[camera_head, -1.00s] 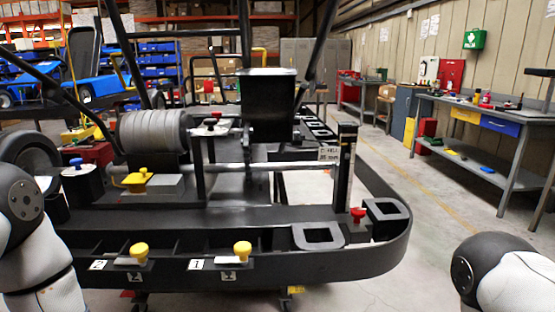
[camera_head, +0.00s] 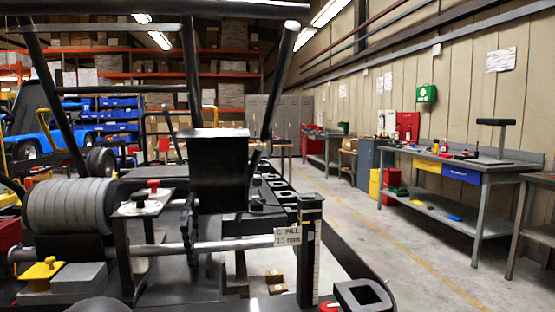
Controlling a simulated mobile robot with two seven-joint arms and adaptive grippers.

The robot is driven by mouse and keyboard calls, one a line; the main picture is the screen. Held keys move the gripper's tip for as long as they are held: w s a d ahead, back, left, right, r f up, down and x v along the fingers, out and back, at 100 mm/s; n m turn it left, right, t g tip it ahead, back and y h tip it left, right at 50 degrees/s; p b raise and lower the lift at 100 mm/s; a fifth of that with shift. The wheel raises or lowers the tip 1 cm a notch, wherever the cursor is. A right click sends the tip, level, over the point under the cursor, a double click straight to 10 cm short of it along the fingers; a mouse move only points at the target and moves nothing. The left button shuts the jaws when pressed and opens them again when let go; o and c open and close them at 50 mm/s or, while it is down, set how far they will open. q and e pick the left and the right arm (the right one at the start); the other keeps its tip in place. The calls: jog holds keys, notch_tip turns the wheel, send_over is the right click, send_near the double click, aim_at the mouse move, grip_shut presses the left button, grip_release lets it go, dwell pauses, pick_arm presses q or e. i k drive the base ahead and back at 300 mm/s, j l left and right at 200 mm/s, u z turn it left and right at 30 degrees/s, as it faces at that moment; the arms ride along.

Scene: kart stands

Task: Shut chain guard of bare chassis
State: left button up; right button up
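The bare chassis (camera_head: 345,252) is a black tube frame with axle and motor parts, close in front of me. A ribbed grey cylinder (camera_head: 70,207) lies at its left. A thin chain-like part (camera_head: 188,228) hangs beside the grey axle bar (camera_head: 245,243). A black box-like part (camera_head: 218,165) with a pale top edge stands behind the bar. I cannot tell which black part is the chain guard, or whether it is open. Neither gripper is in view.
Workbenches (camera_head: 470,165) line the right wall. The floor (camera_head: 430,265) between chassis and benches is clear.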

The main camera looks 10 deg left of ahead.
aim_at(217, 158)
jog(key=i+l+z, duration=0.1)
jog(key=l+z, duration=0.3)
jog(key=i+l+z, duration=0.1)
jog(key=l+z, duration=0.25)
jog(key=i+l+z, duration=0.15)
jog(key=z, duration=0.25)
jog(key=i+l+z, duration=0.2)
jog(key=z, duration=0.15)
jog(key=i+l+u, duration=0.1)
jog(key=i+u, duration=0.25)
jog(key=i, duration=0.2)
jog(key=i+l+u, duration=0.3)
jog(key=i, duration=0.25)
jog(key=i+l+u, duration=0.35)
jog(key=i, duration=0.15)
jog(key=i+j+u, duration=0.2)
jog(key=i+u, duration=0.95)
jog(key=i+l+u, duration=0.25)
jog(key=i+u, duration=0.35)
jog(key=u, duration=0.2)
jog(key=i+u, duration=0.2)
jog(key=u, duration=0.25)
jog(key=i+u, duration=0.2)
jog(key=u, duration=0.2)
jog(key=i+l+u, duration=0.15)
jog(key=u, duration=0.25)
jog(key=i+l+u, duration=0.15)
jog(key=u, duration=0.25)
jog(key=l, duration=0.1)
